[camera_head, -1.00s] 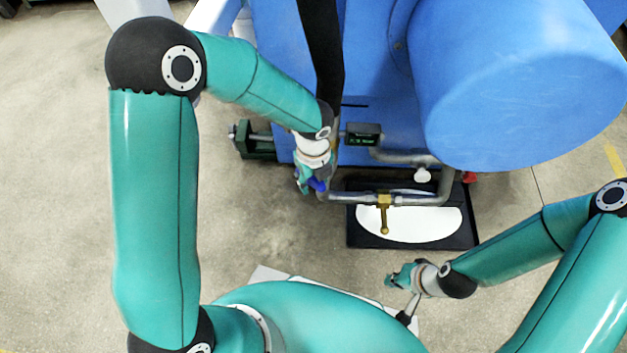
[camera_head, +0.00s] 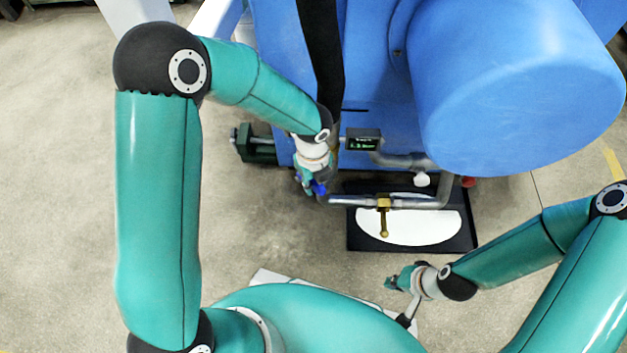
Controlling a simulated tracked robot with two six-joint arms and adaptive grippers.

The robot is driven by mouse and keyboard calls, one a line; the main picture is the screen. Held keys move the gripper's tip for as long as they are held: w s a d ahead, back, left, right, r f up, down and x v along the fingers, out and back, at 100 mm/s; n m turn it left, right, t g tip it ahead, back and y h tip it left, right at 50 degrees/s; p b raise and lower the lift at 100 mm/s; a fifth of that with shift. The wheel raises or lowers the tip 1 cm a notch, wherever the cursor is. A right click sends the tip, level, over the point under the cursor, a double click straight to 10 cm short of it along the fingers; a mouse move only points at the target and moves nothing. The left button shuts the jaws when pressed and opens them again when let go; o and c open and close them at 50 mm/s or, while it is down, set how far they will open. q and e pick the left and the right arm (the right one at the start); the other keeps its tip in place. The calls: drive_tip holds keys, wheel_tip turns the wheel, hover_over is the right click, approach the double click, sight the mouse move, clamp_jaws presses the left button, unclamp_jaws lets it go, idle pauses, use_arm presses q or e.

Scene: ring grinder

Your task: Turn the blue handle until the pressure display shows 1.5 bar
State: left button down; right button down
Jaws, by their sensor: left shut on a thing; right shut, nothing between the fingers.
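The blue handle (camera_head: 319,188) shows as a small blue piece at the left end of the grey pipe, mostly hidden by my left gripper. My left gripper (camera_head: 310,190) points down and is shut on the handle. The pressure display (camera_head: 364,142) is a small dark box with green digits above the pipe; the digits are too small to read surely. My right gripper (camera_head: 391,282) is shut and empty, low and right of the middle, apart from the pipes.
The large blue machine (camera_head: 510,80) fills the top right. A dark green vise-like part (camera_head: 256,145) stands left of the display. Floor at left is clear.

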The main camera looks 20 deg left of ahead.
use_arm(q)
drive_tip(key=shift+w+a+r+g+h+p, duration=0.15)
drive_tip(key=shift+r+g+h+p, duration=0.2)
drive_tip(key=shift+p, duration=1.4)
drive_tip(key=shift+f, duration=0.1)
drive_tip(key=c, duration=1.1)
unclamp_jaws()
